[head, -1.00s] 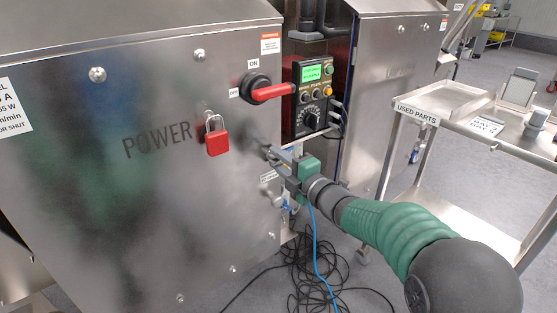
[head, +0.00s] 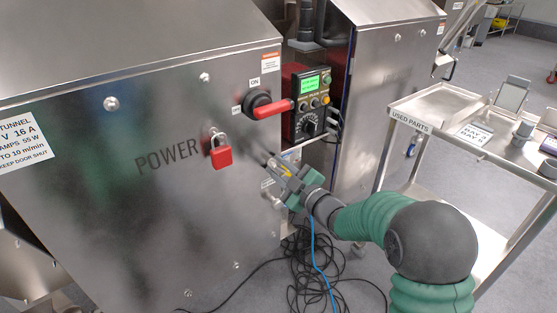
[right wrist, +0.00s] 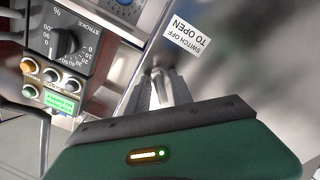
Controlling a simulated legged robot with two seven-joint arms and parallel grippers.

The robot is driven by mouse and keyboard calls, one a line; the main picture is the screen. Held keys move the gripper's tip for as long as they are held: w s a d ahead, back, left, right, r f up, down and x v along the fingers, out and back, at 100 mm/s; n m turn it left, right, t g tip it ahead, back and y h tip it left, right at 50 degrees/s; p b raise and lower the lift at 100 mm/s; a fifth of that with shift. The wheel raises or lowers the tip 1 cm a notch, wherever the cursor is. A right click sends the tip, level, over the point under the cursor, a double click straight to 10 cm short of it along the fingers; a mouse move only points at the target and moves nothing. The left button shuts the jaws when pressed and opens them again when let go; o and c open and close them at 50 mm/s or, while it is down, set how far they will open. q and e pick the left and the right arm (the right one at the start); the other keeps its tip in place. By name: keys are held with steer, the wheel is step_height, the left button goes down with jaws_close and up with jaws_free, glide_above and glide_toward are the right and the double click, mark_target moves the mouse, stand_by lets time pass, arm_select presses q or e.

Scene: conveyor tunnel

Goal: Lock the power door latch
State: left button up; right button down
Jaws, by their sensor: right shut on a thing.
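The steel power door (head: 140,215) is marked POWER and fills the left of the head view. My right gripper (head: 275,165) is at its right edge, below the red rotary switch. In the right wrist view my right gripper (right wrist: 163,88) has its fingers closed around a small rounded metal latch handle (right wrist: 167,84) next to a label reading SWITCH OFF TO OPEN. In the head view the fingers largely hide the latch. The red switch handle (head: 273,110) points right, and a red padlock (head: 221,157) hangs on the door left of my gripper. My left gripper is out of view.
A control box (head: 312,103) with a lit green screen stands right of the switch. Black and blue cables (head: 312,275) lie coiled on the floor below my arm. A used-parts cart (head: 445,125) stands at the right. Open floor lies between the machine and cart.

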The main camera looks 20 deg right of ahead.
steer(key=m+p, duration=0.5)
steer(key=shift+m, duration=0.3)
steer(key=shift+f+m+p, duration=0.15)
steer(key=shift+m+p, duration=1.1)
steer(key=shift+m, duration=0.25)
steer(key=c, duration=1.5)
jaws_free()
steer(key=shift+c, duration=0.2)
steer(key=shift+o, duration=0.4)
